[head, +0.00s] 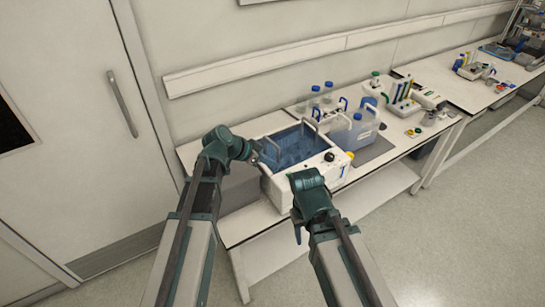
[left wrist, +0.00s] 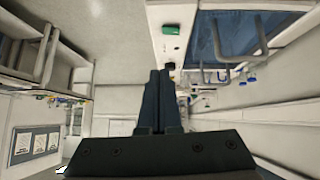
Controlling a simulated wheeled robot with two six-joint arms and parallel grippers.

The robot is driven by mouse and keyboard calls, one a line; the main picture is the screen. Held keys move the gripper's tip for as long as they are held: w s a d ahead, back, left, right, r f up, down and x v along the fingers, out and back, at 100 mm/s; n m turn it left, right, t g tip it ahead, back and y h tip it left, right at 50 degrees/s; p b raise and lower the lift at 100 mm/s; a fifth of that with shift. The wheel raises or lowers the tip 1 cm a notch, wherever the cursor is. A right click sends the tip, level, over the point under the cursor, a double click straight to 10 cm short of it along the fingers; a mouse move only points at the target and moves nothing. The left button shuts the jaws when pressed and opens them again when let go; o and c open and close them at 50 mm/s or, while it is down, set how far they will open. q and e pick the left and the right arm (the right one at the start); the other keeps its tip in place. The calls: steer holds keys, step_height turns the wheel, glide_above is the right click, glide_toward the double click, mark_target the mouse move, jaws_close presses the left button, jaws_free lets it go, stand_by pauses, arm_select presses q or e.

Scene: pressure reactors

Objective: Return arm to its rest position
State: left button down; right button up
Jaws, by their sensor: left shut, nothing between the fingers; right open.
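My left arm comes in from the left in the head view, and its gripper (head: 256,157) is just left of the white water bath. In the left wrist view the left gripper's two dark fingers (left wrist: 160,75) lie together, with nothing between them. My right arm reaches up from the bottom of the head view. Its gripper (head: 298,228) hangs low in front of the bench; it is small and partly hidden by its own wrist, and I see nothing held in it.
The white water bath (head: 275,190) with blue water stands on the bench, close to both arms. Behind it are blue-capped bottles (head: 328,91) and a bluish container (head: 357,132). A door (head: 75,110) is at the left. The floor (head: 470,230) at the right is clear.

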arm_select(q)
steer(key=s+f+n+g+y+b, duration=0.1)
steer(key=s+f+n+g+y, duration=0.1)
steer(key=s, duration=0.9)
steer(key=s+f+n+g+y+b, duration=0.1)
steer(key=s+f+n+g+y, duration=0.2)
steer(key=s+f+y, duration=0.4)
steer(key=s+n, duration=0.1)
steer(key=s, duration=0.2)
steer(key=shift+s+n+b, duration=0.3)
steer(key=shift+s, duration=0.05)
